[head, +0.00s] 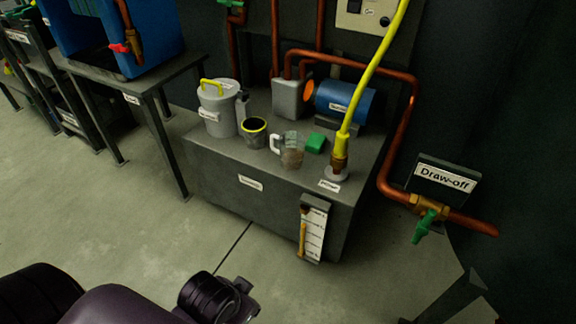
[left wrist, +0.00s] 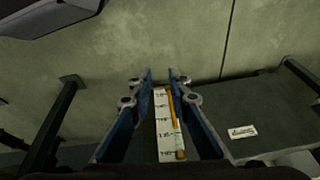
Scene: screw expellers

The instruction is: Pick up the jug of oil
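A clear jug (head: 291,157) with a white handle on its left side and brownish contents stands on top of a dark grey tank (head: 225,170) in the head view. The jug cannot be made out in the left wrist view. My left gripper (left wrist: 161,74) shows in the left wrist view with its two blue-padded fingers apart and nothing held between them. Beyond the fingers is a white gauge with an orange-yellow bar (left wrist: 169,122). In the head view part of my dark arm comes in at the bottom left, with no fingers visible. My right gripper is in neither view.
A yellow hose (head: 368,75) rises to the right. A blue motor (head: 345,100) sits behind. Floor is clear before the tank.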

